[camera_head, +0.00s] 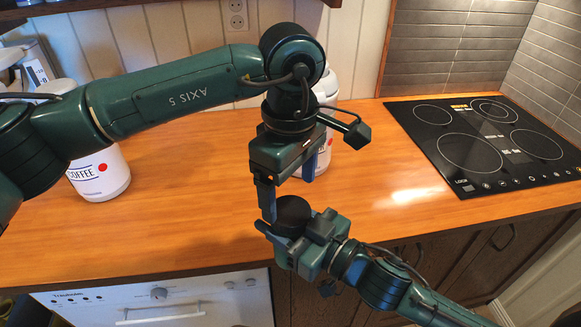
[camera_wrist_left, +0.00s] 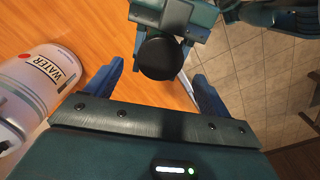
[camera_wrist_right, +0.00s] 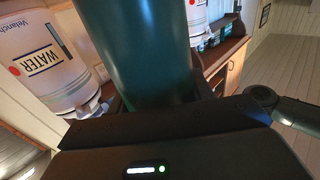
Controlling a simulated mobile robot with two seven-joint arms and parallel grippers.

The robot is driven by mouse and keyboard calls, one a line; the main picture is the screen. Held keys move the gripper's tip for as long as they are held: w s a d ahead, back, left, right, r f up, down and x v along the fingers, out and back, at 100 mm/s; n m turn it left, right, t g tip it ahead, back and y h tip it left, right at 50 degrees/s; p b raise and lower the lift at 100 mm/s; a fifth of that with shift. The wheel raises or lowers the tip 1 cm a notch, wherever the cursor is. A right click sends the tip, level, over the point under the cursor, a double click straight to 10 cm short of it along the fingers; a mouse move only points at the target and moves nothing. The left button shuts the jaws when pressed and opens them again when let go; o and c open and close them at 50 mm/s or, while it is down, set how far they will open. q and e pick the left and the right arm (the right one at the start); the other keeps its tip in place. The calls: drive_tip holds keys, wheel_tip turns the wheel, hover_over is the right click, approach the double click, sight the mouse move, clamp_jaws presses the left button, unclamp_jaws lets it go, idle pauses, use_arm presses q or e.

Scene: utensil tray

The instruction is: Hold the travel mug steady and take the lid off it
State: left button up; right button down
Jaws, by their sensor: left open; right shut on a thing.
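The travel mug's round black lid (camera_head: 293,210) shows above the counter's front edge. It also shows in the left wrist view (camera_wrist_left: 158,56), between and a little beyond the fingertips. My right gripper (camera_head: 298,230) is shut on the mug, which is mostly hidden in the head view. A dark green cylinder, apparently the mug body (camera_wrist_right: 135,50), fills the middle of the right wrist view. My left gripper (camera_head: 290,187) is open above the lid, pointing down, with its blue fingers apart. I cannot tell whether a finger touches the lid.
The wooden counter (camera_head: 190,225) is clear in the middle. A COFFEE canister (camera_head: 100,180) stands at left. A WATER canister (camera_wrist_left: 40,85) stands behind my left gripper. A black cooktop (camera_head: 480,145) lies at right. A white appliance front (camera_head: 160,305) is below the counter.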

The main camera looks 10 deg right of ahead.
sight(290, 210)
use_arm(q)
drive_tip(key=shift+f, duration=2.1)
drive_tip(key=shift+c, duration=0.2)
drive_tip(key=c, duration=1)
drive_tip(key=shift+o, duration=0.2)
drive_tip(key=n, duration=0.2)
drive_tip(key=shift+n, duration=0.4)
drive_tip(key=shift+r, duration=0.15)
drive_tip(key=shift+r, duration=1)
drive_tip(key=shift+r, duration=2)
